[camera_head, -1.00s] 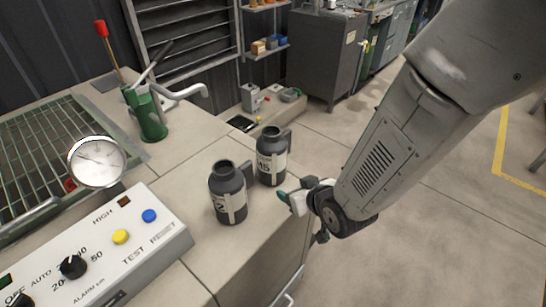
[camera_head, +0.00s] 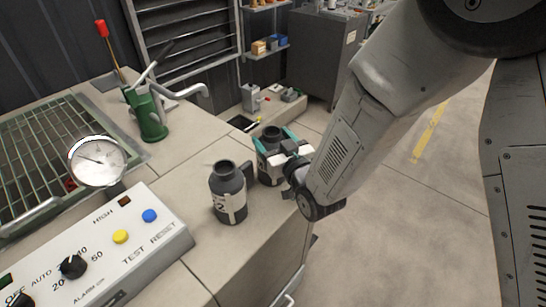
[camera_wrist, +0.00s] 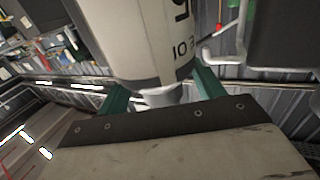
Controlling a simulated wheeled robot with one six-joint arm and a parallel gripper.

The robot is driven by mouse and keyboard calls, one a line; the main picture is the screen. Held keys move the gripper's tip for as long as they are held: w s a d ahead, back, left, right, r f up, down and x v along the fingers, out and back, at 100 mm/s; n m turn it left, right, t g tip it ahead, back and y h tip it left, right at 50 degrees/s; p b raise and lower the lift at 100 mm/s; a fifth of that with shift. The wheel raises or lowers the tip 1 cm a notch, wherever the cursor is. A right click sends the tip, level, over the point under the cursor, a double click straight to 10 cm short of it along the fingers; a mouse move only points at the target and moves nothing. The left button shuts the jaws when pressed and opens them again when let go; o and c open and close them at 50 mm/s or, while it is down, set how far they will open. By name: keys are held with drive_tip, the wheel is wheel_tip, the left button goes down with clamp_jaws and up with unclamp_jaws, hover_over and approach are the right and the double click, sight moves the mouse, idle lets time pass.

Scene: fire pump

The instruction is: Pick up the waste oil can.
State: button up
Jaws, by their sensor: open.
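Two dark cans with pale labels and side handles stand upright on the bench. The near can (camera_head: 228,196) shows a "2" on its label. The far can (camera_head: 270,134) is partly hidden behind my gripper (camera_head: 277,145). I cannot read either label well enough to tell which is the waste oil can. My gripper is open, with its teal fingers on either side of the far can. In the wrist view my gripper (camera_wrist: 160,92) has a can body with a white label (camera_wrist: 150,40) between and beyond its fingers; whether they touch it is unclear.
The control box (camera_head: 120,245) with buttons and a round gauge (camera_head: 97,161) stand left of the cans. A green hand pump (camera_head: 150,115) is behind them on the bench. A grey cabinet (camera_head: 322,55) stands at the back. The floor at right is open.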

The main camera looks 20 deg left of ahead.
drive_tip(key=shift+x, duration=0.8)
clamp_jaws()
drive_tip(key=shift+r, duration=0.1)
